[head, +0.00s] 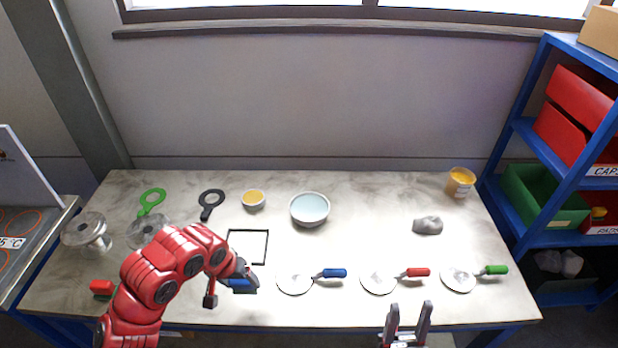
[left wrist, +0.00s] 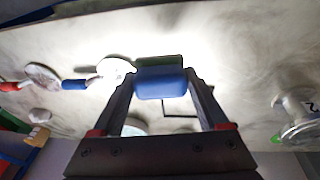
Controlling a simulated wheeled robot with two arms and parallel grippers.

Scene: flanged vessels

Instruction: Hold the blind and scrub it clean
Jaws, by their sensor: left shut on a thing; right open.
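Three round grey blinds lie flat in the front row: one with a blue handle (head: 334,273), one with a red handle (head: 416,272) and one with a green handle (head: 494,269). My left gripper (head: 232,281) is shut on a blue block with a green layer (left wrist: 160,82), which looks like a scrub sponge. It holds this left of the blue-handled blind, apart from it. Whether the block touches the table is unclear. My right gripper (head: 409,318) is open and empty at the front edge, below the red-handled blind.
A black square outline (head: 266,244), a pale blue bowl (head: 309,209), a small yellow-filled bowl (head: 254,199), a grey lump (head: 428,225) and a yellow jar (head: 460,182) stand behind. Flanged vessels (head: 86,232) stand left, near a red block (head: 101,288). Shelves (head: 522,128) are right.

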